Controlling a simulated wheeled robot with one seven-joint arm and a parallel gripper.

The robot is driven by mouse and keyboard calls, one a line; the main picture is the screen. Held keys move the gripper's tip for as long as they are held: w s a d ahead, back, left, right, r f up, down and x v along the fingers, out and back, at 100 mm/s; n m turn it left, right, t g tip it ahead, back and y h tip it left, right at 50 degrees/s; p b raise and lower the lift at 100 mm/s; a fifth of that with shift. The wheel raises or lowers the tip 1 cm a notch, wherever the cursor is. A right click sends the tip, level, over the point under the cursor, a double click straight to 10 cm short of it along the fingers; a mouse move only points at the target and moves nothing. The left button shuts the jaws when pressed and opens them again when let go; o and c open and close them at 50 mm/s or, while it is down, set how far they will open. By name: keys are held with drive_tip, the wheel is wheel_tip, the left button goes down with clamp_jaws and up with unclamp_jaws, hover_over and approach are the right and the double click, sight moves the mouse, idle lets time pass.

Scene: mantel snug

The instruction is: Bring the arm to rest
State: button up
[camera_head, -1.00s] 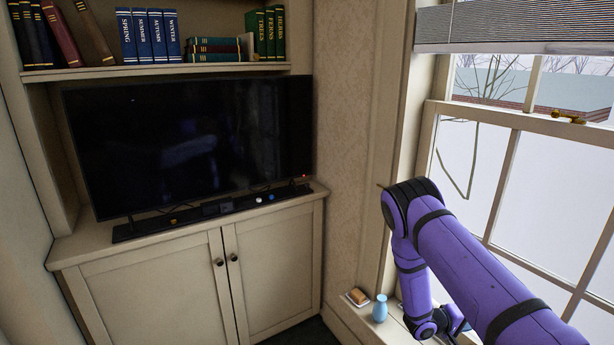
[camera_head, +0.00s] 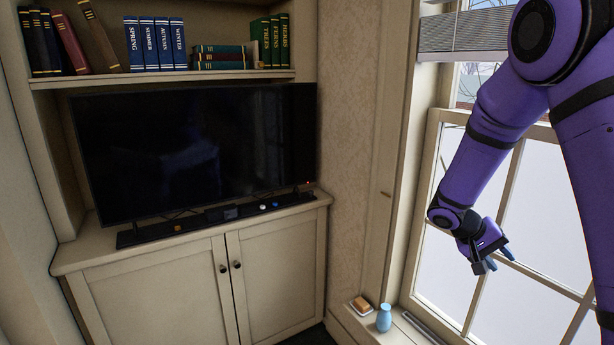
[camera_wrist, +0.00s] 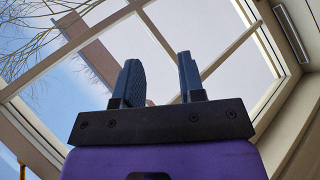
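My purple arm is raised at the right of the head view, in front of the window. My gripper (camera_head: 494,258) hangs at the end of the folded forearm, above and to the right of the window sill. In the wrist view my gripper (camera_wrist: 158,82) shows two blue-grey fingers standing apart with nothing between them. It is open and empty, and touches nothing that I can see. Behind the fingers are window panes and frame bars.
A blue vase (camera_head: 384,314) and a small dish with a tan block (camera_head: 361,304) stand on the sill (camera_head: 408,330). A television (camera_head: 195,150) and a soundbar (camera_head: 215,217) stand on the cabinet (camera_head: 180,290). Books (camera_head: 155,44) fill the shelf above. A raised blind (camera_head: 465,33) hangs over the window.

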drive_tip(key=s+a+r+t+y, duration=0.1)
drive_tip(key=s+a+r+y, duration=0.2)
drive_tip(key=s+r, duration=0.45)
drive_tip(key=s+a+r+t+y, duration=0.2)
drive_tip(key=s+a+r+y, duration=0.15)
drive_tip(key=s+r, duration=0.35)
drive_tip(key=s+a+r+n+t+y, duration=0.1)
drive_tip(key=s+a+r+t, duration=0.1)
drive_tip(key=s, duration=0.4)
drive_tip(key=s+a+r+n+t+y, duration=0.2)
drive_tip(key=s+a+r, duration=0.3)
drive_tip(key=s, duration=0.2)
drive_tip(key=shift+a+r+t, duration=0.2)
drive_tip(key=shift+a+t, duration=0.05)
drive_tip(key=shift+t, duration=0.05)
drive_tip(key=shift+o, duration=0.5)
